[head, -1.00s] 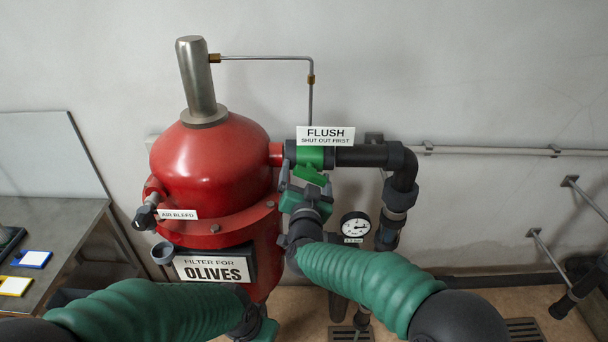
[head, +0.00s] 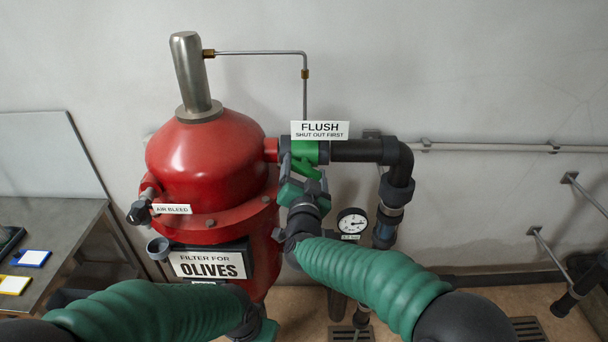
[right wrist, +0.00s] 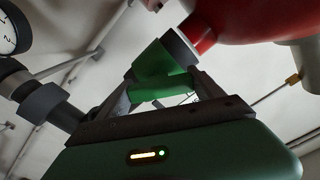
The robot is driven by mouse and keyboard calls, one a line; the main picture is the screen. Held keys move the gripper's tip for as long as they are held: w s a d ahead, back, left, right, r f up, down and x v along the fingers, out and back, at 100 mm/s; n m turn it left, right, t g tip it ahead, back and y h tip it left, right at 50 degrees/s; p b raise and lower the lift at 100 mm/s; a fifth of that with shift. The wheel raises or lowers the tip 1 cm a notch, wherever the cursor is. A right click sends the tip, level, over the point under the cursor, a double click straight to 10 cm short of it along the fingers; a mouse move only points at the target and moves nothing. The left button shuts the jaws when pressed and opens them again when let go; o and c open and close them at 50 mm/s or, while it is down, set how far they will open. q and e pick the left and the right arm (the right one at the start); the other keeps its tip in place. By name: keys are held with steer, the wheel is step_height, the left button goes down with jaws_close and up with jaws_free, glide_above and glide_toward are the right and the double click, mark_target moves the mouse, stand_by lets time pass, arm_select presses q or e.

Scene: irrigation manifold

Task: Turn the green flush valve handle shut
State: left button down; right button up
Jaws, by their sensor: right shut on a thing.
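My right gripper (head: 304,172) is shut on the handle from below. In the right wrist view, the handle (right wrist: 160,91) lies between the two fingers, just under the green valve body (right wrist: 157,65). My left gripper (head: 264,331) shows only as a green part at the bottom edge, low in front of the tank; its jaws are hidden.
The FLUSH sign (head: 320,130) reads "SHUT OUT FIRST" and hangs just above my right gripper. A pressure gauge (head: 352,221) and the dark downpipe (head: 396,190) are close on the right. The air bleed valve (head: 139,212) is on the tank's left. A grey table (head: 62,225) stands far left.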

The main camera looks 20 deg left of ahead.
steer(key=m+b, duration=0.2)
steer(key=b, duration=0.1)
steer(key=m+b, duration=0.3)
steer(key=f+m+b, duration=0.1)
steer(key=m+b, duration=0.1)
steer(key=b, duration=0.1)
steer(key=shift+m, duration=0.4)
steer(key=shift+r+m+b, duration=0.15)
steer(key=shift+m+b, duration=1.5)
steer(key=shift+m, duration=0.45)
steer(key=o, duration=1.1)
steer(key=shift+o, duration=1.3)
steer(key=shift+r, duration=0.15)
